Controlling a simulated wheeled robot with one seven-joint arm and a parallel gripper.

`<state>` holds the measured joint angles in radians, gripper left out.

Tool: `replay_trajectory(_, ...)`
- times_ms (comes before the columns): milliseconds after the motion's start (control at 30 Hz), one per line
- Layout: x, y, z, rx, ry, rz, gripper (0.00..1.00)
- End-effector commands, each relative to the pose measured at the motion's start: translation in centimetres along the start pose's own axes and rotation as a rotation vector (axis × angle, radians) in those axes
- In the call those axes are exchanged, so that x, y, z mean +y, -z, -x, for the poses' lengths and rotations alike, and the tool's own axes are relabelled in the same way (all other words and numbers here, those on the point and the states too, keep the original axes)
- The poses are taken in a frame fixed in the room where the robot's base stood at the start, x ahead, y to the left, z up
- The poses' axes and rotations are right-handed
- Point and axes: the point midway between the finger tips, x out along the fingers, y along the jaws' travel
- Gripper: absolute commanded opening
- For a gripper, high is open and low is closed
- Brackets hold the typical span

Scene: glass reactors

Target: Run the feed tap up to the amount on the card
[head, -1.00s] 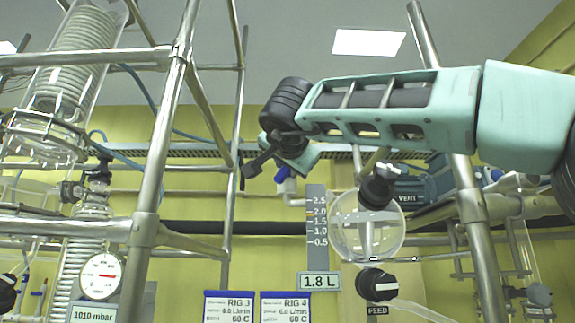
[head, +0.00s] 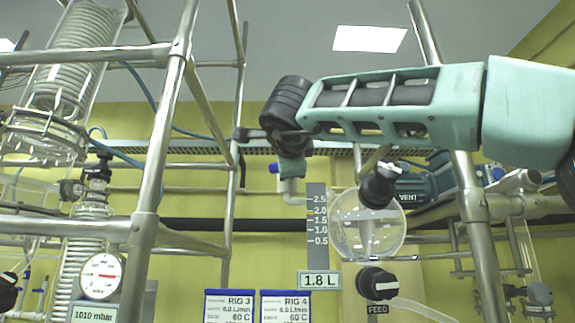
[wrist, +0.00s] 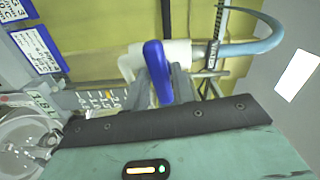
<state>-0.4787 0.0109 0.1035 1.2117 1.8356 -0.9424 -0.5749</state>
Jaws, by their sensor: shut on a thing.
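A tap with a blue handle (head: 273,168) sits on a white pipe (head: 290,192) left of a round glass vessel (head: 352,232). My gripper (head: 290,166) is at this tap. In the wrist view, my gripper's grey fingers (wrist: 163,88) are shut on the blue handle (wrist: 155,68). A black knob (head: 378,284) labelled FEED is below the vessel. A card (head: 320,281) reads 1.8 L. A grey scale (head: 317,250) beside the vessel is marked from 0.5 to 2.5. The liquid level in the glass is too faint to tell.
Steel frame poles (head: 150,180) stand at left and right. Two cards, RIG 3 (head: 230,306) and RIG 4 (head: 285,306), hang below. A gauge (head: 101,276) has a 1010 mbar card beneath it.

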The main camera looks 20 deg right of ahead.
Motion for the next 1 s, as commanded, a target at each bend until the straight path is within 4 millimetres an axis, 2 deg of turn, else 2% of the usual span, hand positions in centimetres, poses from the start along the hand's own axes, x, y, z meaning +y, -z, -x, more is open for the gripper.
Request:
replay_trajectory(300,0.11,0.01,-0.01,0.001,-0.002,-0.129,0.03)
replay_trajectory(867,0.13,-0.01,-0.03,0.002,-0.003,-0.156,0.03)
replay_trajectory(900,0.13,-0.01,-0.03,0.002,-0.003,-0.156,0.34)
replay_trajectory(933,0.12,-0.01,-0.03,0.002,-0.003,-0.156,0.42)
replay_trajectory(1000,0.1,-0.01,-0.02,0.001,-0.003,-0.156,0.42)
